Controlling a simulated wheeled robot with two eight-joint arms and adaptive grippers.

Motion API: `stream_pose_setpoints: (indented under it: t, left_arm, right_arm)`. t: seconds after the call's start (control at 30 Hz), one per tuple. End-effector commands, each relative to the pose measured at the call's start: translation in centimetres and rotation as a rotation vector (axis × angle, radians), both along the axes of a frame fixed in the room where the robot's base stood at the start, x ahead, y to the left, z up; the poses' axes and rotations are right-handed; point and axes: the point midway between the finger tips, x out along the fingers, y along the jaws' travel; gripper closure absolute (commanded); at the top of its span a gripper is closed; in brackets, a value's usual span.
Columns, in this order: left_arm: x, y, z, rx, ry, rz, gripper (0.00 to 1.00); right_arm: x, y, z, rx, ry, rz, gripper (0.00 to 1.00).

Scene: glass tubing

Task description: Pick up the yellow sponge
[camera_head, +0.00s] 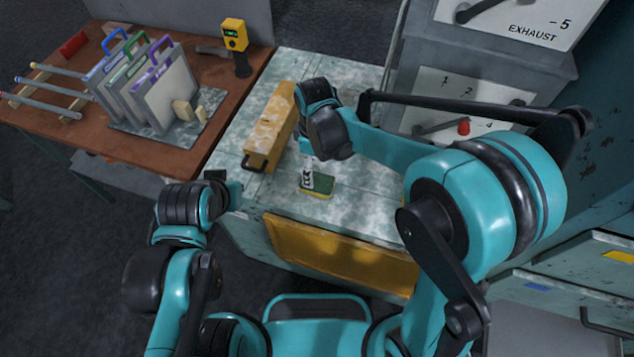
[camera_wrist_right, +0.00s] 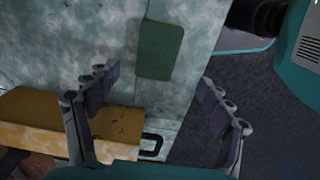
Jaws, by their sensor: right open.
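The sponge (camera_head: 321,186) lies on the worn pale bench top near its front edge. Its top is green, with a thin yellow edge below. In the right wrist view the sponge (camera_wrist_right: 160,50) shows as a green rectangle beyond my fingertips, between their lines. My right gripper (camera_head: 307,177) hangs over the sponge in the head view and partly covers it. Its fingers (camera_wrist_right: 160,84) are spread and empty in the wrist view. My left gripper (camera_head: 226,182) is at the bench's front left corner, away from the sponge; its fingers are not clear.
A long yellow box (camera_head: 268,130) with a black handle stands left of the sponge. A brown table (camera_head: 160,148) at left holds a rack of panels and a yellow device (camera_head: 235,35). A grey cabinet with levers (camera_head: 470,95) stands at the back right.

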Motion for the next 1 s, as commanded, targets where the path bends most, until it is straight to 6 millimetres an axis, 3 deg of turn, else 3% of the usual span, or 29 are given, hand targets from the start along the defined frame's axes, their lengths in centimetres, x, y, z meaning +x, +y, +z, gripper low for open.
stream_pose_setpoints:
  t: [0.53, 0.8, 1.0]
  left_arm:
    - [0.0, 0.0, -3.0, 0.0, 0.0, 0.0, 1.0]
    - [0.0, 0.0, -3.0, 0.0, 0.0, 0.0, 1.0]
    - [0.0, 0.0, -3.0, 0.0, 0.0, 0.0, 1.0]
  right_arm:
    - [0.4, -0.6, -7.0, 0.0, 0.0, 0.0, 0.2]
    - [0.3, -0.6, -7.4, 0.0, 0.0, 0.0, 0.2]
    - [0.3, -0.6, -7.4, 0.0, 0.0, -0.001, 0.54]
